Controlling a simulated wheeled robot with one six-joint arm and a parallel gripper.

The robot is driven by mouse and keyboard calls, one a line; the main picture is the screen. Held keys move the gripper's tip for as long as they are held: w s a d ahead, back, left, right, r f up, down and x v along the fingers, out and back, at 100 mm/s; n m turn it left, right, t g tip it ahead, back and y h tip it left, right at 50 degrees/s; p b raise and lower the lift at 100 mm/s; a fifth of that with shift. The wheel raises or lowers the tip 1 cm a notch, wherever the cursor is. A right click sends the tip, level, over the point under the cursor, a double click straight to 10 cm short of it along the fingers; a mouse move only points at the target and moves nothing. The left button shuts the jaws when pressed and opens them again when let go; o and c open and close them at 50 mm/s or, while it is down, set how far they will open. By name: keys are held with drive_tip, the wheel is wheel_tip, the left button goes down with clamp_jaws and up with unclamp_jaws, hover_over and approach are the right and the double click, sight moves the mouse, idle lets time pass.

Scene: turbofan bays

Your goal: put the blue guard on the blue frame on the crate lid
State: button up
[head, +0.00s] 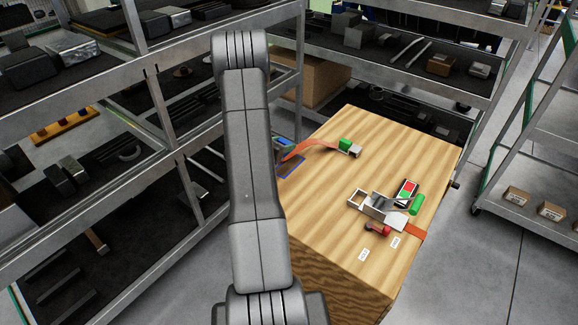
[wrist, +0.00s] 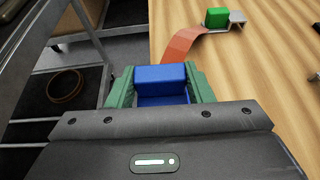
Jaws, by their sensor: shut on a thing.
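The blue guard (wrist: 160,76) is between the green fingers of my gripper (wrist: 160,92) in the wrist view. My gripper is shut on it. In the head view my gripper (head: 284,147) is at the left edge of the crate lid (head: 325,200), partly behind my arm. The blue frame (head: 290,169) shows as a thin blue outline on the lid, just below the gripper in the picture. My arm and gripper hide part of that area. I cannot tell whether the guard touches the frame or the lid.
An orange strap (head: 312,145) runs from near the gripper to a green block (head: 346,143). A metal fixture (head: 377,206), a red-and-green piece (head: 406,190) and a red cylinder (head: 377,229) are further right on the lid. Metal shelving (head: 165,110) stands close at left.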

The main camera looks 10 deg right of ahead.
sight(294, 161)
drive_tip(key=w+d+r, duration=0.2)
drive_tip(key=d+r, duration=0.1)
drive_tip(key=d, duration=0.1)
wheel_tip(294, 161, down, 10)
drive_tip(key=shift+f+p, duration=0.1)
drive_tip(key=shift+p, duration=0.25)
drive_tip(key=shift+f, duration=0.15)
drive_tip(key=o, duration=1)
